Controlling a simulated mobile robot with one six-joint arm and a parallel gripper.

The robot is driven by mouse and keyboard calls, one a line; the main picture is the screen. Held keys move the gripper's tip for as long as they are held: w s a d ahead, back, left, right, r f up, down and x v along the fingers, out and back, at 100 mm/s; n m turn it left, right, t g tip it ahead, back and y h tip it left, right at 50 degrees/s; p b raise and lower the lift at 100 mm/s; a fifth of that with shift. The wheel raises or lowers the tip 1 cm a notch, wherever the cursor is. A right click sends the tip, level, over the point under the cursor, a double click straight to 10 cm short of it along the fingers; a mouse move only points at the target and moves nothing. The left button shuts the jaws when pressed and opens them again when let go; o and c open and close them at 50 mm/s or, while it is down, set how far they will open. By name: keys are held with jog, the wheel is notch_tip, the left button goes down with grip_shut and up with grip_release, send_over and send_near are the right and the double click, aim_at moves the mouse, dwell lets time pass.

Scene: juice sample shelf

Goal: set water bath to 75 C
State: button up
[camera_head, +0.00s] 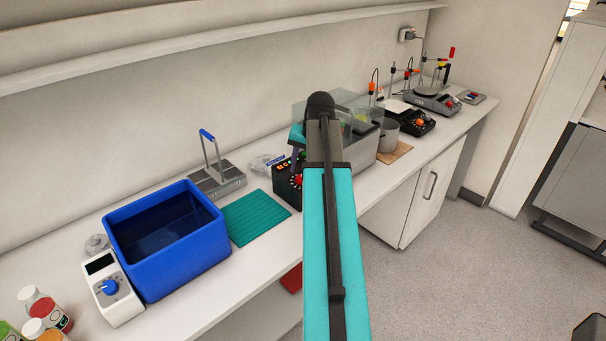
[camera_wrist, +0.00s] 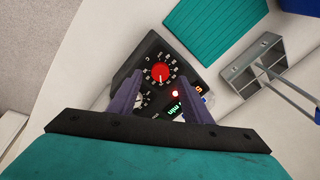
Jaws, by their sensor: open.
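A black control panel (camera_head: 284,188) with a red knob (camera_head: 298,180) and lit red digits stands at the left end of a grey bath with a clear cover (camera_head: 362,118). In the wrist view, the red knob (camera_wrist: 160,73) sits in a ring of white marks, with a red digit display (camera_wrist: 198,89) and green "min" lettering nearby. My gripper (camera_wrist: 159,66) is open, its purple fingers on either side of the red knob in the picture. I cannot tell whether they touch it. A second, pale dial is partly hidden behind the left finger.
A blue tub (camera_head: 170,278) with a white control unit (camera_head: 112,290) and blue knob stands left. A green mat (camera_head: 256,217) and a grey rack with a blue handle (camera_head: 216,182) lie between. A pot (camera_head: 389,135) and hotplates stand right. Bottles stand at lower left.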

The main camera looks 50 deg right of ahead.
jog(key=b+v, duration=0.2)
jog(key=v, duration=0.8)
jog(key=shift+r, duration=0.2)
dwell(0.6)
